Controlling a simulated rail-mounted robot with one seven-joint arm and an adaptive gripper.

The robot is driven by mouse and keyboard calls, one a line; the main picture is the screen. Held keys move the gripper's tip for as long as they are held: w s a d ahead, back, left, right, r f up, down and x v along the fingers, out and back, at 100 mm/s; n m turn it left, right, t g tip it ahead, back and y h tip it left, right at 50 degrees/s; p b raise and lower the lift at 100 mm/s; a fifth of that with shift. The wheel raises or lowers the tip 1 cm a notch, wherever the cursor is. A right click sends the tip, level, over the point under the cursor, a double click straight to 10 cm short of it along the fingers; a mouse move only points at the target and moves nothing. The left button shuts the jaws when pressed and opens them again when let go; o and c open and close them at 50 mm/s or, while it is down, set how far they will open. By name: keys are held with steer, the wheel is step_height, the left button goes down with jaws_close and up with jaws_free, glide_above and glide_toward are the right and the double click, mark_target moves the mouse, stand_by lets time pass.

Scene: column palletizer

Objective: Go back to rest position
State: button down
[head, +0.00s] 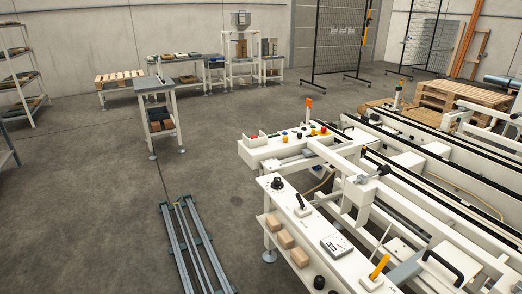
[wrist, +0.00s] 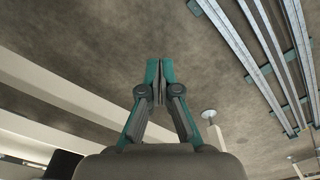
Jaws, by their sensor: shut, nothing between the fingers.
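My gripper (wrist: 160,82) shows in the wrist view, with its two teal and grey fingers pressed together and nothing between them. It hangs over bare grey concrete floor. My arm and gripper do not show in the head view.
White conveyor machinery with a control panel (head: 290,140) fills the right of the head view. Several small boxes (head: 286,240) sit on its lower shelf. Floor rails (head: 190,245) run at the lower middle and show in the wrist view (wrist: 262,55). Benches (head: 158,112) stand farther back. Open floor lies left.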

steer(key=s+d+r+n+g+p, duration=0.1)
steer(key=s+g+p, duration=0.2)
steer(key=s, duration=0.9)
steer(key=s+d+r+n+g+p, duration=0.1)
steer(key=s+g+p, duration=0.3)
steer(key=s, duration=0.9)
steer(key=shift+s+d+r+n+p, duration=0.15)
steer(key=shift+d+r+n+p, duration=0.35)
steer(key=shift+p, duration=0.4)
steer(key=shift+f, duration=0.15)
